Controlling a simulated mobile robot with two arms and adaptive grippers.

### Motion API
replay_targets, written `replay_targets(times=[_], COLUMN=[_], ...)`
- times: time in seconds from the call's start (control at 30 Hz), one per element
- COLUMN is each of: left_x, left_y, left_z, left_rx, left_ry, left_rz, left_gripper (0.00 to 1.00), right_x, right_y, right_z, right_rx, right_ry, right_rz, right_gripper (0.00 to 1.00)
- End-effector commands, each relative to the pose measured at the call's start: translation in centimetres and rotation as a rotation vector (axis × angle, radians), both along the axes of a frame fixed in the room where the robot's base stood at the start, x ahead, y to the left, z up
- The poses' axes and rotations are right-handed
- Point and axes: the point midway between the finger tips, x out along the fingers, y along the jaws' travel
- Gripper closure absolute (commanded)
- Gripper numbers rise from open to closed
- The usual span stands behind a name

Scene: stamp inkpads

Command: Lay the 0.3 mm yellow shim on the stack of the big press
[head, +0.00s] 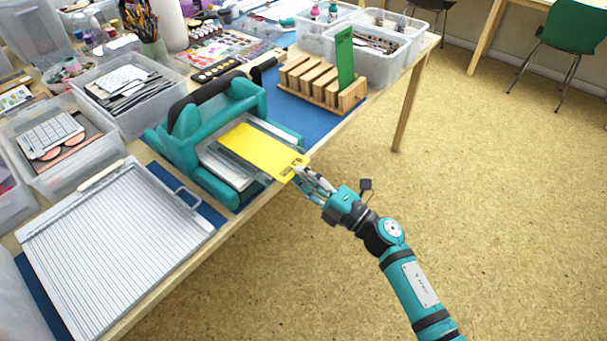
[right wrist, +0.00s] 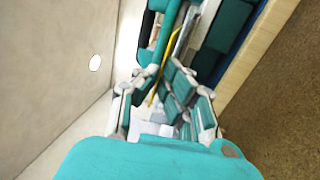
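The yellow shim (head: 262,151) is a flat sheet with dark print at its near right end. My right gripper (head: 301,174) is at that printed end, with its fingers shut on the edge. In the right wrist view the shim (right wrist: 167,52) shows edge-on as a thin yellow strip running up from between the fingers (right wrist: 160,92). The big press (head: 188,147) is teal with a dark handle. The shim is over clear and white plates (head: 227,174) at the press opening; I cannot tell whether it touches them. My left gripper is not in view.
A wooden rack (head: 318,85) with an upright green sheet (head: 345,60) stands behind the press. A ridged white board (head: 110,245) lies at the front left. Plastic bins (head: 125,90) crowd the left side. Open floor lies to the right.

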Motion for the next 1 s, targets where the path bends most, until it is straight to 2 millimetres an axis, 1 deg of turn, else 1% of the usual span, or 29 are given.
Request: replay_targets(times=[0.3,0.63,0.87,0.9,1.0], left_x=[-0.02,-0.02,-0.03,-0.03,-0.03], left_y=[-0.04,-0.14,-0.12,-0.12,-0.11], left_z=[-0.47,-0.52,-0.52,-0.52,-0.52], left_rx=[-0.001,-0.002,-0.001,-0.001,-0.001], left_ry=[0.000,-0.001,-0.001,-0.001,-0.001], left_rz=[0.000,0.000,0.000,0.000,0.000], left_gripper=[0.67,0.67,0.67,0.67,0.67], right_x=[0.02,0.02,0.02,0.01,0.01], right_y=[-0.02,-0.02,-0.01,-0.02,-0.02], right_z=[-0.55,-0.62,-0.63,-0.64,-0.64], right_rx=[0.000,-0.001,0.000,0.000,0.000], right_ry=[0.000,-0.001,0.000,0.000,0.000], right_rz=[0.000,0.000,0.000,0.000,0.000], right_gripper=[1.00,1.00,0.70,0.67,0.67])
